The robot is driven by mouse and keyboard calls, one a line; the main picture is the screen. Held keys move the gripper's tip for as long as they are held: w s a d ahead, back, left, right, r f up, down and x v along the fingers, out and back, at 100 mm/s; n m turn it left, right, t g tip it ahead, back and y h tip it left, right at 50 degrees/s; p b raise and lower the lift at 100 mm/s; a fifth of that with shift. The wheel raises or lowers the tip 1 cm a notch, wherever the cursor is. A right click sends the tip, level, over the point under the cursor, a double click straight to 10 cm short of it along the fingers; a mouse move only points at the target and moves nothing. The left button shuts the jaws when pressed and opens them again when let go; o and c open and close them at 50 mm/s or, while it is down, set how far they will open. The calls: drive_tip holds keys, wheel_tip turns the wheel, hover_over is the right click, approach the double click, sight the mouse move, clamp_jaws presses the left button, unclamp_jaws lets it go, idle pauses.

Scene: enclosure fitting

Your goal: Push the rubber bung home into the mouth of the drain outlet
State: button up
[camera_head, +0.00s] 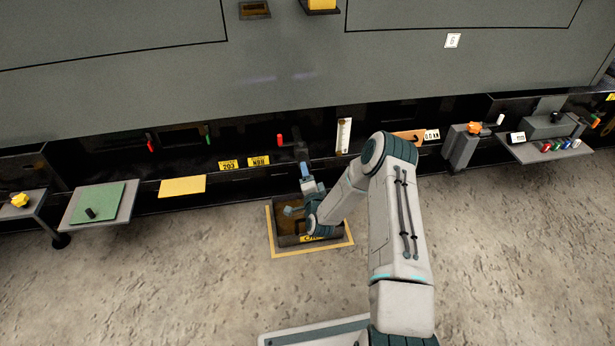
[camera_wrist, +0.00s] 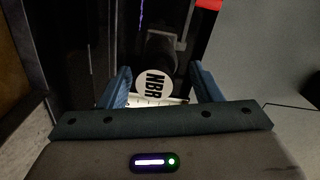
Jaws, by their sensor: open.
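My gripper (camera_wrist: 160,69) is open, with its two blue fingers apart. In the head view, my gripper (camera_head: 305,170) is above the tray on the floor, in front of a dark pipe-like fitting (camera_head: 301,150). In the wrist view, a white round face marked NBR (camera_wrist: 154,82) shows between the fingers, with gaps to both. It is probably the bung's end face. A dark cylinder (camera_wrist: 160,48) behind it is probably the drain outlet. How far the bung sits in the mouth cannot be told. No contact with the fingers is visible.
A dark tray (camera_head: 283,243) lies inside a yellow floor outline. A red handle (camera_head: 280,140) is close to the outlet, and a white gauge strip (camera_head: 344,136) is to its right. A green mat (camera_head: 112,196) with a small black cylinder (camera_head: 90,213) is on the left shelf.

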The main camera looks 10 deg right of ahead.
drive_tip(key=s+p, duration=0.5)
drive_tip(key=s, duration=0.8)
drive_tip(key=shift+s, duration=0.4)
drive_tip(key=w+r+n+g+y+p, duration=0.1)
drive_tip(key=w+r+n+p, duration=0.1)
drive_tip(key=r+p, duration=0.35)
drive_tip(key=w+a+r+n+g+y+p, duration=0.1)
drive_tip(key=w+r+n+g+p, duration=0.15)
drive_tip(key=r, duration=0.55)
drive_tip(key=w+r+n+g+y+p, duration=0.1)
drive_tip(key=r+n+p, duration=0.2)
drive_tip(key=r, duration=0.4)
drive_tip(key=s+d+r+n+g+h+p, duration=0.15)
drive_tip(key=r+p, duration=0.35)
drive_tip(key=r, duration=0.5)
drive_tip(key=s+a+r+n+g+p, duration=0.15)
drive_tip(key=r+p, duration=0.25)
drive_tip(key=r, duration=0.6)
drive_tip(key=s+d+r+n+g+h+p, duration=0.1)
drive_tip(key=s+r+n+g+p, duration=0.3)
drive_tip(key=s+r+p, duration=1.3)
drive_tip(key=s+r+g, duration=0.3)
drive_tip(key=s+r, duration=1)
drive_tip(key=r, duration=0.3)
drive_tip(key=shift+s+r+g+p, duration=0.2)
drive_tip(key=shift+r+g+p, duration=0.1)
drive_tip(key=shift+g, duration=0.05)
